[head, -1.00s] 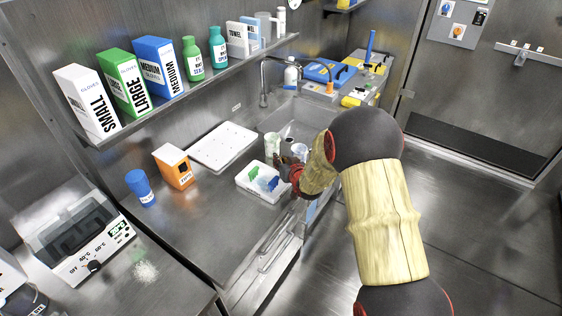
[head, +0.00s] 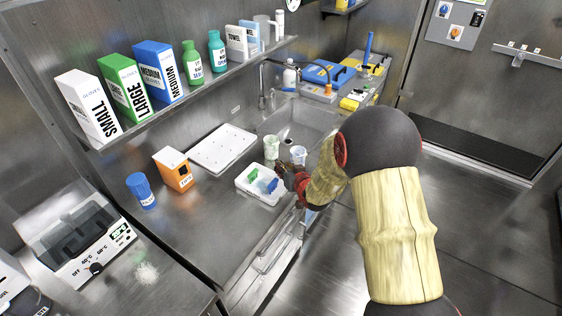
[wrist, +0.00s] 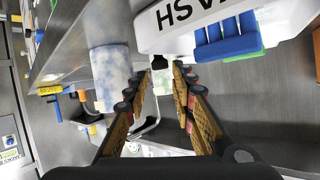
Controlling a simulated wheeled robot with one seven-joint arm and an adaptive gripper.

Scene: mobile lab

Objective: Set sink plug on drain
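The sink basin (head: 308,118) is in the head view, beyond my gripper. A small dark round spot (head: 287,140) on its floor looks like the drain; I cannot tell whether a plug covers it. My gripper (head: 284,168) is between a white tray and two cups, short of the sink. In the wrist view my gripper (wrist: 160,76) has its fingers apart. A small black piece (wrist: 159,62) shows between the fingertips, by the tray's edge. It may be the sink plug, but it is too small to be sure, and no grip on it shows.
A white tray (head: 244,187) with blue and green items stands left of my gripper. A greenish cup (head: 271,147) and a bluish cup (head: 298,155) stand close by. The faucet (head: 262,88) rises behind the basin. A white rack (head: 222,148) lies to the left.

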